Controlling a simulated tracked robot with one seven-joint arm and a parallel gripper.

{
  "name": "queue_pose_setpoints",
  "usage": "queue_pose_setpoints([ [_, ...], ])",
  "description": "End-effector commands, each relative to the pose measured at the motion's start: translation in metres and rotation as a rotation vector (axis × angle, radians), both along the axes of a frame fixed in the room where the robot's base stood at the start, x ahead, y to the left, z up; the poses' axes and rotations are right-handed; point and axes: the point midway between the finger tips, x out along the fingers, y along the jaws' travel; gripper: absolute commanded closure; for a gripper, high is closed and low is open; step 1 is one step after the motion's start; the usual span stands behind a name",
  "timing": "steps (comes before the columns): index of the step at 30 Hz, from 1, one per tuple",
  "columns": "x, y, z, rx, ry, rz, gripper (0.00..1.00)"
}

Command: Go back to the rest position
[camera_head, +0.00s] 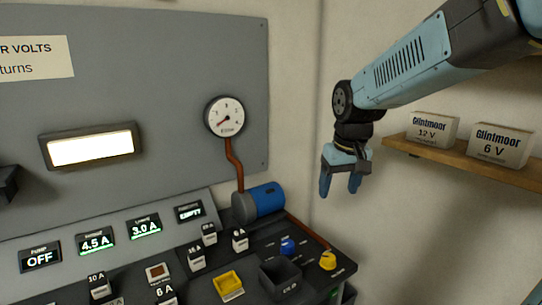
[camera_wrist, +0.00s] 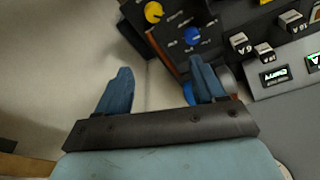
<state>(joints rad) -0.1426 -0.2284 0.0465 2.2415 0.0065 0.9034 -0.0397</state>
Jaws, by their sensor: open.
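My gripper (camera_head: 341,183) hangs from my light-blue arm at the right of the head view, fingers pointing down. It is open and empty, in the air in front of the bare wall, right of the gauge and above the right end of the console. In the wrist view its two blue fingers (camera_wrist: 158,92) stand apart with nothing between them but the pale wall. No rest position is marked in either view.
The console (camera_head: 205,262) holds displays, labelled blocks, a yellow knob (camera_head: 327,260) and a blue knob (camera_head: 288,246). A blue motor (camera_head: 265,200) and a gauge (camera_head: 225,117) are left of my gripper. A wooden shelf (camera_head: 455,162) with two boxes is on the right.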

Motion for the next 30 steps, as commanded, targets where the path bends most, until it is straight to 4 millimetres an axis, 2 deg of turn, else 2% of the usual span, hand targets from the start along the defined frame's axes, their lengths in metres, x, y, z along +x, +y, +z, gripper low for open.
queue_pose_setpoints([
  [1, -0.012, -0.008, 0.007, 0.003, -0.022, -0.018, 0.31],
  [7, -0.054, -0.033, 0.024, 0.015, -0.094, -0.078, 0.31],
  [18, -0.128, -0.067, 0.035, 0.035, -0.22, -0.184, 0.31],
  [24, -0.15, -0.074, 0.033, 0.041, -0.258, -0.215, 0.31],
  [30, -0.154, -0.076, 0.032, 0.043, -0.264, -0.221, 0.31],
])
